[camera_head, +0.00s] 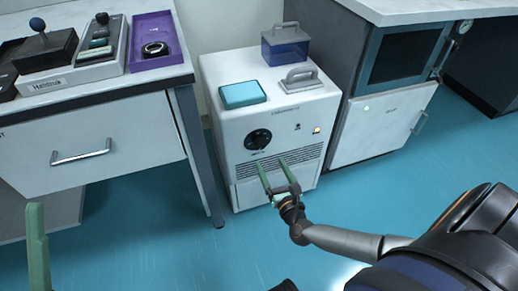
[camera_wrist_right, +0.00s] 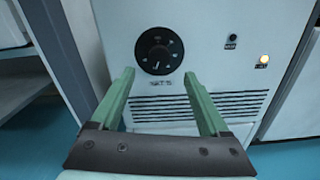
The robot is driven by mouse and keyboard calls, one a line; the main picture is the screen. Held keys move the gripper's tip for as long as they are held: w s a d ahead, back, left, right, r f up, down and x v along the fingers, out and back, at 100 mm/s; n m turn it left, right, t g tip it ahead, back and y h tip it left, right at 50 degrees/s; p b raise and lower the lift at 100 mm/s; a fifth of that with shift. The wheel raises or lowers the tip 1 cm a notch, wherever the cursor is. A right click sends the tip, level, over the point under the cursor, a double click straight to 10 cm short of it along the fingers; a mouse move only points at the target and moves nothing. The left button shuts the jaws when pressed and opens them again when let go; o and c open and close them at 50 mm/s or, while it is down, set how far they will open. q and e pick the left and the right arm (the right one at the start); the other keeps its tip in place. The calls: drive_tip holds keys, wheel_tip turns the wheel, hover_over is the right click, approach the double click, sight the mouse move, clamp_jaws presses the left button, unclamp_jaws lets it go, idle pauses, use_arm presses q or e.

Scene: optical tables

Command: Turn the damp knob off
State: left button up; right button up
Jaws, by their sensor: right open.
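A round black knob (camera_head: 258,139) sits on the front panel of a white cabinet unit (camera_head: 222,120). In the right wrist view the knob (camera_wrist_right: 159,51) is a black dial with light marks around it and a label below that I cannot read surely. My right gripper (camera_head: 277,163) is open and empty, with its green fingers just below and to the right of the knob, in front of the vent slots. In the wrist view its fingertips (camera_wrist_right: 160,75) lie lower than most of the dial, apart from each other. One green finger of my left gripper (camera_head: 37,245) shows at the lower left.
A lit amber lamp (camera_wrist_right: 264,59) and a small black button (camera_wrist_right: 233,38) are right of the knob. A teal box (camera_head: 243,94) and a blue container (camera_head: 285,47) stand on the unit. A drawer table (camera_head: 90,150) is at left, another cabinet (camera_head: 382,125) at right. The floor in front is clear.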

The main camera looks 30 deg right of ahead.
sight(261, 146)
drive_tip(key=b+x, duration=0.2)
drive_tip(key=x, duration=0.7)
drive_tip(key=shift+w, duration=0.15)
drive_tip(key=shift+a, duration=0.1)
clamp_jaws()
